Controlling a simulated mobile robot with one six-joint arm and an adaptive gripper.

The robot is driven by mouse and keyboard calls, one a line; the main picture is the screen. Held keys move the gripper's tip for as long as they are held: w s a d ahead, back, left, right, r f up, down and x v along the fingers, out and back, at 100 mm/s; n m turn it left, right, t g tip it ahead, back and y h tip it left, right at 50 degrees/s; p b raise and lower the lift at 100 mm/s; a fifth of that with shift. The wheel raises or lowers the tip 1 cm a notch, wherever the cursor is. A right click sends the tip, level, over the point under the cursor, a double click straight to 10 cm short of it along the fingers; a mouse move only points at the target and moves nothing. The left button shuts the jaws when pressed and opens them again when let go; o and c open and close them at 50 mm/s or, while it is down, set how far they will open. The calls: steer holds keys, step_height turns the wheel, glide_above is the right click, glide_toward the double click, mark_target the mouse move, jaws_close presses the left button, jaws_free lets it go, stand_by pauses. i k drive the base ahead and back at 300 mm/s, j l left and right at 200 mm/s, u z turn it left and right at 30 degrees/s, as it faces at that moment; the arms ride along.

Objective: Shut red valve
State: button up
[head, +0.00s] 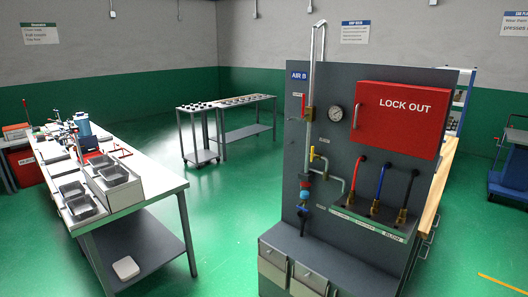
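A red valve lever (303,103) is on the vertical pipe (309,128) at the left of the grey air panel (340,110). The lever looks upright, roughly in line with the pipe. A brass valve body (310,112) shows beside it. A yellow handle (312,153) is lower on the same piping, with a red and blue fitting (304,186) below it. My gripper is not in view.
A red LOCK OUT box (400,118), a gauge (335,114) and red, blue and black hoses (379,185) are on the panel. Drawers (290,273) jut out below. Green floor (225,215) between is clear.

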mark_target(303, 106)
steer(key=i+j+z, duration=0.15)
steer(key=i, duration=0.4)
steer(key=i+z, duration=0.1)
steer(key=i, duration=0.45)
steer(key=i+j+z, duration=0.15)
steer(key=i, duration=0.35)
steer(key=i+j+z, duration=0.15)
steer(key=i+j, duration=0.2)
steer(key=i, duration=0.2)
